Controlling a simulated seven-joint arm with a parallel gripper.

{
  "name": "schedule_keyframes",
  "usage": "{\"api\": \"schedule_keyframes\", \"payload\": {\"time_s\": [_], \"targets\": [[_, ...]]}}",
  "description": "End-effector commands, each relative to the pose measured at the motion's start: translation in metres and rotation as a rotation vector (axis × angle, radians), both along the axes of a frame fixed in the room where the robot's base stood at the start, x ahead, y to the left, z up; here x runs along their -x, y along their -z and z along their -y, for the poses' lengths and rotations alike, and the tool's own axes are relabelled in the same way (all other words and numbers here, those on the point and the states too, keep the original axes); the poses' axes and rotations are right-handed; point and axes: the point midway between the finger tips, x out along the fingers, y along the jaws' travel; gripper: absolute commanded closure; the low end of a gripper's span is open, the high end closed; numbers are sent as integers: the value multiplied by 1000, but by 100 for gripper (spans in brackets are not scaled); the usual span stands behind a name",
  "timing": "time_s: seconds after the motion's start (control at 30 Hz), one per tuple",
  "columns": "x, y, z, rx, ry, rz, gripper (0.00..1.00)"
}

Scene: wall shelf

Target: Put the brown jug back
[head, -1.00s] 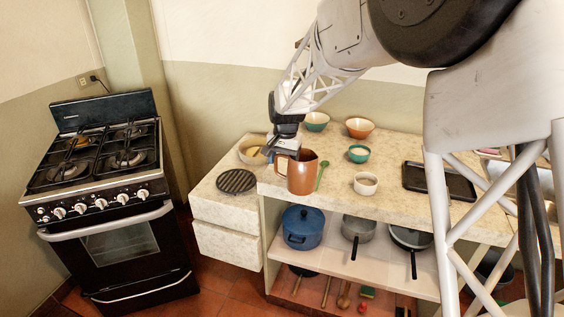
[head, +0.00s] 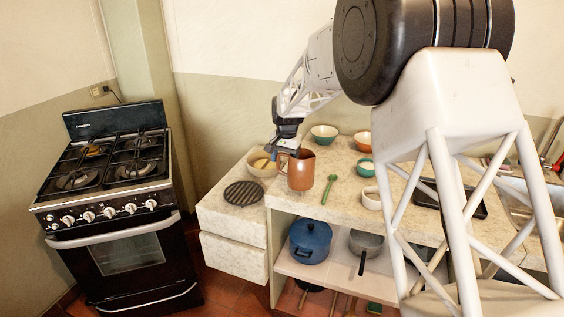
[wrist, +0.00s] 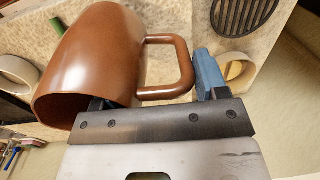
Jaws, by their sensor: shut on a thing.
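The brown jug (head: 301,173) is upright over the left part of the stone counter, near its front edge. I cannot tell whether its base touches the counter. My gripper (head: 285,151) is at its upper left, on the handle side, and is shut on it. In the wrist view the jug (wrist: 100,60) fills the upper left with its open mouth toward me. Its handle (wrist: 188,68) lies between the blue finger and the other finger, which is partly hidden by the jug's rim.
A bowl with something yellow (head: 259,167) stands just left of the jug. A round black grill (head: 243,193) lies at front left. A blue pot (head: 310,243) is on the shelf below.

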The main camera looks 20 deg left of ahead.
Motion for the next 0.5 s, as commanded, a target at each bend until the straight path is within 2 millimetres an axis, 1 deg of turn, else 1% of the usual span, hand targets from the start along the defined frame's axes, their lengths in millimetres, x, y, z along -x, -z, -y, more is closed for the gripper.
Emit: {"api": "schedule_keyframes", "payload": {"time_s": [0.03,0.3,0.5], "targets": [[-6,0,-4,-1,0,1,82],[-30,3,-19,-1,0,1,82],[-40,3,-25,-1,0,2,82]]}}
